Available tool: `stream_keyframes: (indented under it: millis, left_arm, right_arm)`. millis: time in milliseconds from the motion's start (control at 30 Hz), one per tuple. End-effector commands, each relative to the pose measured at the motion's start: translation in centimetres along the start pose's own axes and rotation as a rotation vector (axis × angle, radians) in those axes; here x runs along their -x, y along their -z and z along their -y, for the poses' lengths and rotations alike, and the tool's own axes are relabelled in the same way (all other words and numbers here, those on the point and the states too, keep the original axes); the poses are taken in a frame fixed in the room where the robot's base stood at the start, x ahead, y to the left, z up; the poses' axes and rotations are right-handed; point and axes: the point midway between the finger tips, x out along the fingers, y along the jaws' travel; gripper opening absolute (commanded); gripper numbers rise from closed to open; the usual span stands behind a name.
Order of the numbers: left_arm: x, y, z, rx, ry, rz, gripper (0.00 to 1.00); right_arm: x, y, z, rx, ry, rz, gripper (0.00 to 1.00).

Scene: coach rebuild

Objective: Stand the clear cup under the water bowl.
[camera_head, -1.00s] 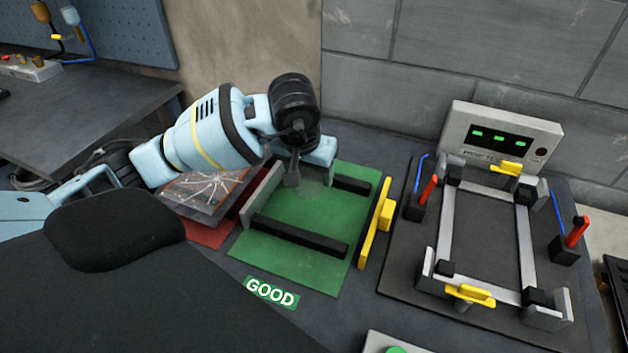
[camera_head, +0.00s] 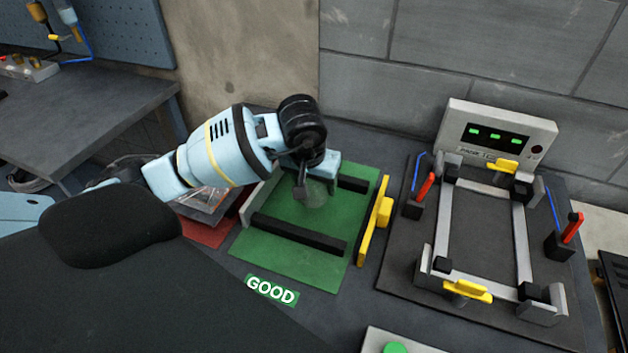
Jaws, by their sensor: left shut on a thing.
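My left gripper (camera_head: 303,182) comes in from the left and points down over the back part of the green mat (camera_head: 288,262). It is shut on a faint, see-through round thing (camera_head: 316,193), which looks like the clear cup. Its outline is hard to make out against the green, and I cannot tell whether it touches the mat. No water bowl can be made out in this view. My right gripper is not in view.
Black rails (camera_head: 298,234) cross the green mat, with a yellow-handled stop (camera_head: 375,220) at its right. A cracked panel (camera_head: 208,202) lies left on a red mat (camera_head: 205,232), partly behind my arm. A clamp fixture (camera_head: 480,240) with a display box (camera_head: 494,140) stands right.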

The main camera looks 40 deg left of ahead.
Motion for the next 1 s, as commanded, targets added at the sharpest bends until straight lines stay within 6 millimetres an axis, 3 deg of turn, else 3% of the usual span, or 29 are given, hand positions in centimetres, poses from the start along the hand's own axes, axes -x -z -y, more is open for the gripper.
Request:
stream_keyframes:
  millis: [467, 500, 667, 1000]
  left_arm:
    - [-1.09, -0.31, 0.02, 0.0, 0.0, 0.0, 0.41]
    - [-1.07, -0.31, 0.02, 0.0, 0.0, 0.0, 0.64]
    - [-1.05, -0.31, 0.02, 0.0, 0.0, 0.0, 0.85]
    - [-0.7, -0.22, -0.02, 0.0, -0.001, 0.0, 0.85]
  right_arm:
    - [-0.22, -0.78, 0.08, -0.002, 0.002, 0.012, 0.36]
    - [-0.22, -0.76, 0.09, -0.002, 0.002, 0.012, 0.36]
    - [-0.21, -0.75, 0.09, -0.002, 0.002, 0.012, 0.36]
    - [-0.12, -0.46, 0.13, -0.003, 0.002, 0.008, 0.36]
